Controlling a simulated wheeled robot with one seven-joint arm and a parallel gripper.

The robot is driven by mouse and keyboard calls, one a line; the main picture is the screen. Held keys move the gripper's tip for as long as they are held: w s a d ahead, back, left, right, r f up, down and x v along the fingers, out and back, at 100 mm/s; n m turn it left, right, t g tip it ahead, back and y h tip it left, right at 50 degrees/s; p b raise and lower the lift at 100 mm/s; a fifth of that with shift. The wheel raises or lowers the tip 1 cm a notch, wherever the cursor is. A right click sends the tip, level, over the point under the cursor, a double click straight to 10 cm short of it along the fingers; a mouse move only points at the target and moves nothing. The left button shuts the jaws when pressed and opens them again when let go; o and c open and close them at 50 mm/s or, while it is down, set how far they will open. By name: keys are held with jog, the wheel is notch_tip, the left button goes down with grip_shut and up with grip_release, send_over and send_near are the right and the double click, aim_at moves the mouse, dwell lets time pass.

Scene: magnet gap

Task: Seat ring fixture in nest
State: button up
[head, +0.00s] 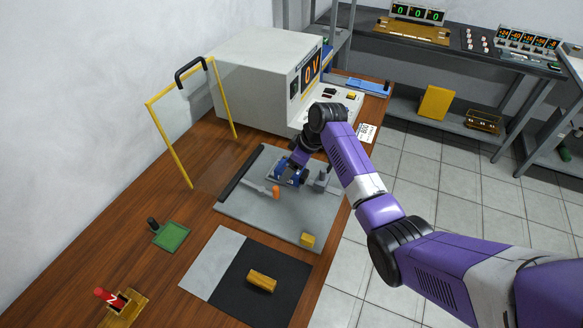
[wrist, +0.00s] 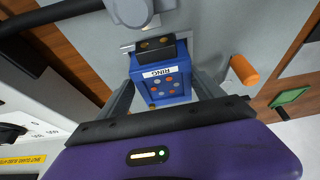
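The blue ring fixture shows in the wrist view (wrist: 163,88), labelled RING, with several small coloured dots on its face. A black piece (wrist: 158,45) with two tan dots sits against its far edge. My gripper (wrist: 165,80) has one finger on each side of the fixture, with the fingertips close to its sides. I cannot tell whether they touch it. In the head view my gripper (head: 291,170) is low over the grey plate (head: 275,220), and the fixture is largely hidden by it. I cannot make out the nest for certain.
An orange-tipped handle (head: 276,192) lies beside the gripper on the plate. A yellow block (head: 308,240) is at the plate's front corner. A beige cabinet (head: 258,75) stands behind, and a yellow-framed clear guard (head: 168,140) stands at left. The wood bench front-left is partly clear.

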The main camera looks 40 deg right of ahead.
jog(key=shift+s+a+f, duration=0.3)
jog(key=shift+a+f, duration=0.25)
jog(key=shift+f, duration=0.15)
jog(key=shift+r, duration=0.35)
jog(key=v, duration=1.2)
jog(key=shift+w+d+r, duration=0.3)
jog(key=shift+r, duration=0.15)
